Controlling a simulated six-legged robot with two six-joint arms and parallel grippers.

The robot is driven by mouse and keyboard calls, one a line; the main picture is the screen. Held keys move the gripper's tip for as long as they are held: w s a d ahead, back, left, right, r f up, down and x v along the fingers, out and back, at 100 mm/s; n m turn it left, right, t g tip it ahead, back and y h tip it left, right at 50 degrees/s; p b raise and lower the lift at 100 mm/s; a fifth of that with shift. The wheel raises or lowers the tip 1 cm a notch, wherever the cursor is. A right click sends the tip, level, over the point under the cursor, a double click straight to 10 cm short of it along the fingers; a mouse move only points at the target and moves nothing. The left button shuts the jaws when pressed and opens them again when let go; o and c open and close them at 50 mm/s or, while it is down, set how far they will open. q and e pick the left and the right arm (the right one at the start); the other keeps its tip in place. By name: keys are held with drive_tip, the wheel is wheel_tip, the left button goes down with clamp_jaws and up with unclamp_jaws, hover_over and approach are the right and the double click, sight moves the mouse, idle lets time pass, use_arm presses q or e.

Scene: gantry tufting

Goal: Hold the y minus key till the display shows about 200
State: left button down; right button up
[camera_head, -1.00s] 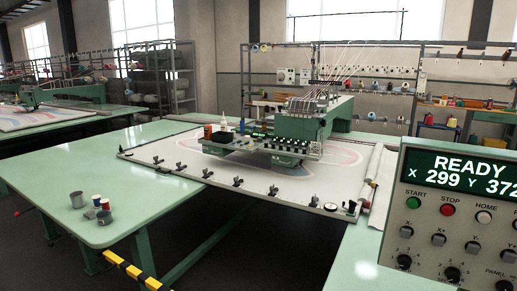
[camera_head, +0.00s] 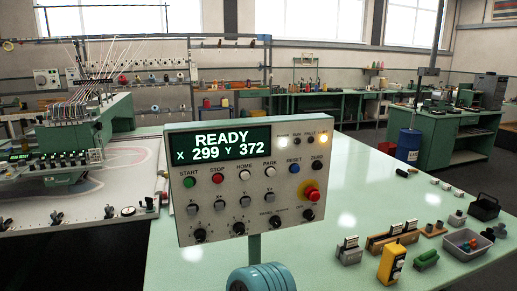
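The control panel (camera_head: 182,152) stands upright on a post at the middle of the view. Its display (camera_head: 219,143) reads READY, X 299 and Y 372. Below the coloured button row is a row of small grey axis keys; the y minus key (camera_head: 246,201) looks to be the third from the left, though its label is too small to read surely now. Nothing covers the keys. Neither of my grippers is in view.
A red emergency stop (camera_head: 311,193) sits at the panel's right. A ribbed blue round thing (camera_head: 262,279) is below the panel. The green table (camera_head: 345,190) carries a yellow block (camera_head: 391,263), a grey tray (camera_head: 468,245) and small tools at right. The tufting machine (camera_head: 60,138) is at left.

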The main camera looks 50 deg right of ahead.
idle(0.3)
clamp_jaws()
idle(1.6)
